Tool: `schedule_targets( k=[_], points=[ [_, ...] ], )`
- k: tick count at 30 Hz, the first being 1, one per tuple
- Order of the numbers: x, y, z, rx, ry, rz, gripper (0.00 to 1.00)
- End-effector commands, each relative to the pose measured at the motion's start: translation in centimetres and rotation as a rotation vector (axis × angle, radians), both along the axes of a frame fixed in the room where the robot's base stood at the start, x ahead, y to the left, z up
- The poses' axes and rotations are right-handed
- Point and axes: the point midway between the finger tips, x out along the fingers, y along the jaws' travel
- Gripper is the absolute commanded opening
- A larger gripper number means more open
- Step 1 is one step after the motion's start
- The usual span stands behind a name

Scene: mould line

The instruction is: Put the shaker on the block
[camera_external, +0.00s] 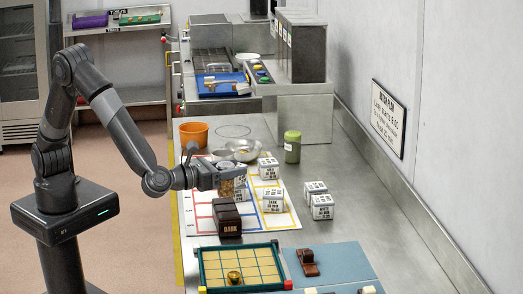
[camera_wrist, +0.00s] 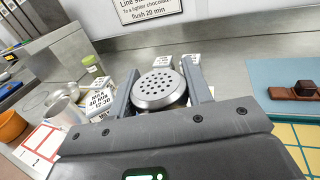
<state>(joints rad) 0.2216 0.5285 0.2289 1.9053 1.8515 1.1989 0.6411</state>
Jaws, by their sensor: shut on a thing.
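The shaker (camera_external: 233,187) has a clear body with brown contents; its round perforated metal lid (camera_wrist: 160,88) shows in the wrist view. My gripper (camera_external: 228,172) is shut on the shaker, with one finger on each side of it in the wrist view (camera_wrist: 160,95). A dark brown block (camera_external: 227,219) labelled DARK stands just below the shaker in the external view. I cannot tell whether the shaker touches it. Several white lettered blocks stand to the right, among them one at the right (camera_external: 322,207) and one nearer the shaker (camera_external: 273,200).
A green-lidded jar (camera_external: 292,147), a metal bowl (camera_external: 243,150) and an orange pot (camera_external: 194,133) stand behind. A yellow gridded tray (camera_external: 212,270) and a blue mat (camera_external: 340,262) with a brown piece (camera_external: 308,262) lie in front. Bare steel counter (camera_external: 365,220) is free at the right.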

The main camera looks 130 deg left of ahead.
Motion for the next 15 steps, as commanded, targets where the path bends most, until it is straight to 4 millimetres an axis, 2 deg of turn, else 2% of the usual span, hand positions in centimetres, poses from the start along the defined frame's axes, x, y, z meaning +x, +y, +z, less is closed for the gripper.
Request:
schedule_targets(
  k=[6,15],
  points=[
    [0.0,0.0,-3.2,0.001,0.003,0.001,0.2],
    [0.0,0.0,-3.4,0.0,0.001,0.0,0.2]
  ],
)
